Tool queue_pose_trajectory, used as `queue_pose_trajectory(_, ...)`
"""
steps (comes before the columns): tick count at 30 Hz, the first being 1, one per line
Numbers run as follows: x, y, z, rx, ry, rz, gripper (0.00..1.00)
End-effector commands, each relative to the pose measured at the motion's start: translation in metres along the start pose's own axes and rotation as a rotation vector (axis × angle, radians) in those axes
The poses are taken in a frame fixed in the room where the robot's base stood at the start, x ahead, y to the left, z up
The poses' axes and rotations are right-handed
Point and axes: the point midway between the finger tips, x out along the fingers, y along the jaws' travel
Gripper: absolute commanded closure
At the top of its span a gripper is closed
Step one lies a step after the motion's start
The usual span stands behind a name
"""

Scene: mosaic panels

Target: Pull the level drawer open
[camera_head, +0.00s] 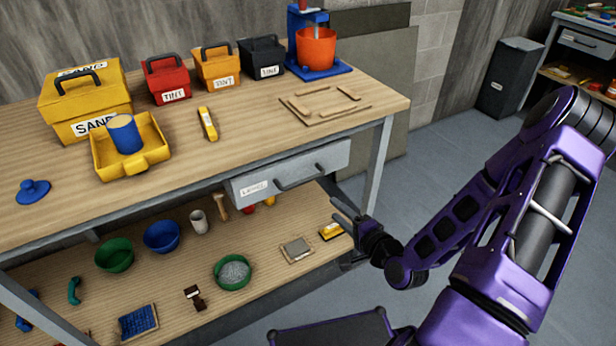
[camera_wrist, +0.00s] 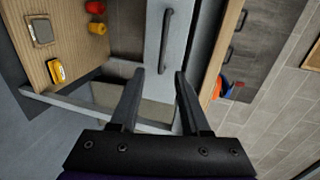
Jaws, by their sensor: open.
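The level drawer (camera_head: 325,159) is a grey front with a white label under the right part of the bench top. It appears shut in the head view. Its dark bar handle (camera_head: 300,177) runs along the front. My gripper (camera_head: 337,207) is open and empty, below and right of the handle, apart from it. In the wrist view the drawer front (camera_wrist: 153,45) stands upright in the picture, with the handle (camera_wrist: 166,40) beyond the fingertips. My gripper (camera_wrist: 159,76) has its two fingers spread there, roughly in line with the handle's near end.
The bench top (camera_head: 240,150) holds a yellow sand box (camera_head: 85,100), several tint boxes and a blue stand with an orange bucket (camera_head: 316,48). The lower shelf (camera_head: 175,270) holds bowls and small tools. A bench leg (camera_head: 379,160) stands right of the drawer. Open floor lies right.

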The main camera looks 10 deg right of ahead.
Motion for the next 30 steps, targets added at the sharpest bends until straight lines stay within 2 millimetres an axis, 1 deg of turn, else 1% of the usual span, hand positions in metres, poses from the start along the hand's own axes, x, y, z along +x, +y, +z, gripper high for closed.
queue_pose_trajectory(4, 0.004, -0.004, 0.002, 0.021, 0.001, -0.024, 0.54)
queue_pose_trajectory(8, 0.021, -0.004, 0.003, 0.019, -0.002, -0.023, 0.54)
queue_pose_trajectory(24, 0.136, -0.006, 0.003, 0.017, -0.001, -0.021, 0.54)
queue_pose_trajectory(27, 0.152, -0.007, 0.002, 0.018, 0.001, -0.022, 0.54)
queue_pose_trajectory(30, 0.163, -0.007, 0.002, 0.017, 0.001, -0.021, 0.54)
